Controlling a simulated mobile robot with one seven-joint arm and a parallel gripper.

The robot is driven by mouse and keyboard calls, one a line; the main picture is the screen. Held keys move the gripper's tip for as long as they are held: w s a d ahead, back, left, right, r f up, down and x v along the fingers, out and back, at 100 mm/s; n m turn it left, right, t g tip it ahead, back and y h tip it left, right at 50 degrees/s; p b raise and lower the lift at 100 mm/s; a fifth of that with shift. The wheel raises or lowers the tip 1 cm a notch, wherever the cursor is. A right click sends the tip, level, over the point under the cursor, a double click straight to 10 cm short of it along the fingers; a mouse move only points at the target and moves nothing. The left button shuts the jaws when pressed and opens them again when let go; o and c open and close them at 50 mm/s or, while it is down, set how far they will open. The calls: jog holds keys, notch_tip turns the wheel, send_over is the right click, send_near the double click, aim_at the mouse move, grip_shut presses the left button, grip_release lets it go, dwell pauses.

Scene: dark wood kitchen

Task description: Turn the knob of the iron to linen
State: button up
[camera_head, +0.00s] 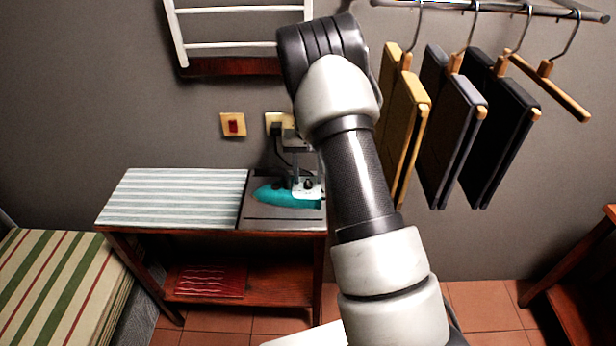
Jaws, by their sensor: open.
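A teal iron (276,195) lies on the dark right part of a small wooden table, its pointed end to the left. Its right part is white, and a dark cord runs from it up to the wall socket. My gripper (306,187) is pointed down over the iron's right part, close to a small dark round part there. The fingers are small in this view, and I cannot tell whether they touch the iron. My arm hides what lies right of the iron. The knob's setting cannot be read.
The table's left part has a striped cover (175,197). A red switch (233,125) and a socket (275,122) are on the wall. Clothes on hangers (450,125) hang from a rail at right. A striped bed (60,270) stands at lower left.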

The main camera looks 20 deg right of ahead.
jog(key=shift+f, duration=0.45)
jog(key=shift+c, duration=0.5)
grip_shut()
